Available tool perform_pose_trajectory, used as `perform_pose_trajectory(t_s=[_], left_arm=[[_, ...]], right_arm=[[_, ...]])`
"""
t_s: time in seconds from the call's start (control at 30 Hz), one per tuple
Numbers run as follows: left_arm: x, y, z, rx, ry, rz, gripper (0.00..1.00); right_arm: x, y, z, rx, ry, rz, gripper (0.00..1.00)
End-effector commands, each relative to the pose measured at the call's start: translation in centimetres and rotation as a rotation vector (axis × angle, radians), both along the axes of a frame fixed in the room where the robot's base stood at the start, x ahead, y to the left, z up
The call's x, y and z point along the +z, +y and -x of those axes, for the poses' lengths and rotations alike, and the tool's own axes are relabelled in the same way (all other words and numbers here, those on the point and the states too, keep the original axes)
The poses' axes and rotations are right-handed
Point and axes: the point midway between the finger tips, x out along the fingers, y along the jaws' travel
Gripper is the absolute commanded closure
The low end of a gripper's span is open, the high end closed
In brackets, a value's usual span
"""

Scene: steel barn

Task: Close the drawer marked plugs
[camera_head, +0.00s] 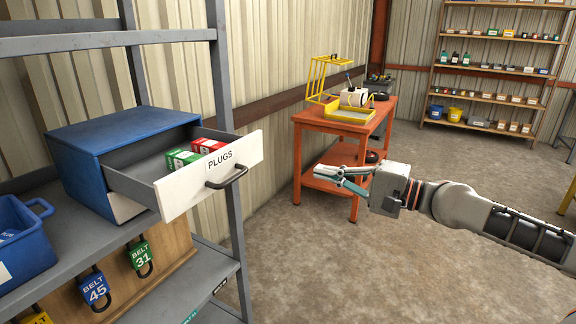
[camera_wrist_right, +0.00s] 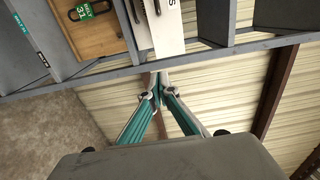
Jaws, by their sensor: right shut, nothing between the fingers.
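The drawer (camera_head: 143,175) marked PLUGS is pulled out of the blue cabinet (camera_head: 84,150) on the grey shelf. Its white front (camera_head: 190,188) has a dark bar handle (camera_head: 228,178), and green and red boxes (camera_head: 190,157) lie inside. In the right wrist view the white front (camera_wrist_right: 170,38) shows at the top, partly cut off, with its handle. My right gripper (camera_head: 318,171) is shut and empty, to the right of the drawer front and clear of the handle. Its fingertips (camera_wrist_right: 158,84) show below the drawer front in the wrist view. My left gripper is not in view.
A grey shelf post (camera_head: 228,120) stands close behind the drawer front. A blue bin (camera_head: 22,245) sits at the left, and padlocks (camera_head: 95,288) hang on a wooden board below. An orange cart (camera_head: 345,125) stands behind my right gripper. Floor in front is clear.

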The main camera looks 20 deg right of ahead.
Motion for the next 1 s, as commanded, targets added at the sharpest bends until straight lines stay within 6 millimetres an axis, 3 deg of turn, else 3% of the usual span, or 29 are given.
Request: perform_pose_trajectory(t_s=[0.33, 1.0], left_arm=[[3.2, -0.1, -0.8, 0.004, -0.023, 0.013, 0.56], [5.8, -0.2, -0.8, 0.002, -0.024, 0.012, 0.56]], right_arm=[[1.0, 1.7, -2.1, 0.001, -0.004, -0.007, 1.0], [0.1, 7.8, -10.0, 0.0, 0.001, -0.005, 1.0]])
